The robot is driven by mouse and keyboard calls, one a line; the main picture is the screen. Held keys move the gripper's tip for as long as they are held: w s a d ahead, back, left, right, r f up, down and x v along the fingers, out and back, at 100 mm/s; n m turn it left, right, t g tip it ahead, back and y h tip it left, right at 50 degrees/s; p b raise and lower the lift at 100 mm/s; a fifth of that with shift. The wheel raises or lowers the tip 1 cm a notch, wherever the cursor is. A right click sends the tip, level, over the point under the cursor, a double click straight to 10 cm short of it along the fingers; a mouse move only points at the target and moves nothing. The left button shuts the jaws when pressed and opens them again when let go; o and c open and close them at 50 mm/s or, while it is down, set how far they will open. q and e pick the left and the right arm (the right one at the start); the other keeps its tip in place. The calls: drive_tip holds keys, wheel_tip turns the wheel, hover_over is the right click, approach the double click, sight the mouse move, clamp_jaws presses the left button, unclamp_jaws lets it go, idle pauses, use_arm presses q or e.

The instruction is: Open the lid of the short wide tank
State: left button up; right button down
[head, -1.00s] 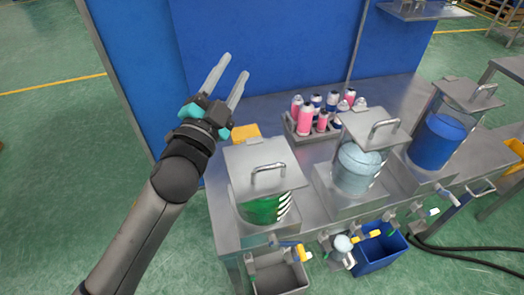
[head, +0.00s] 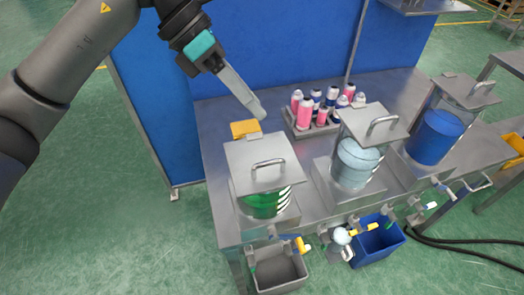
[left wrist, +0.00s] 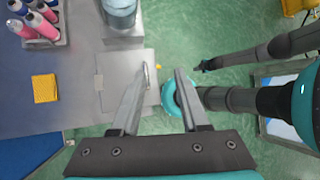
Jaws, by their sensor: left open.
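The short wide tank (head: 264,205) holds green liquid and stands at the left of the steel bench. Its square steel lid (head: 245,163) lies flat on top, with a bar handle (head: 268,164) standing up from it. My left gripper (head: 258,112) is open and empty, pointing down above the far side of the lid, apart from it. Its fingers overlap in the head view. In the left wrist view the lid (left wrist: 118,75) and its handle (left wrist: 147,76) show beyond the fingers, with the handle between the fingertips. My right gripper cannot be made out.
A rack of pink and white bottles (head: 313,130) stands further right. A light-blue tank (head: 357,165) and a dark-blue tank (head: 434,135) stand to the right. Grey (head: 280,275) and blue (head: 375,245) bins sit below the bench front.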

use_arm(q)
drive_tip(key=w+a+y, duration=0.1)
drive_tip(key=a+y, duration=0.1)
drive_tip(key=a, duration=0.2)
drive_tip(key=p, duration=0.1)
approach(267, 162)
drive_tip(key=shift+t, duration=0.3)
drive_tip(key=x, duration=0.7)
drive_tip(key=shift+s+d+f, duration=0.2)
drive_tip(key=shift+f, duration=0.05)
drive_tip(key=shift+c, duration=0.2)
clamp_jaws()
idle(0.5)
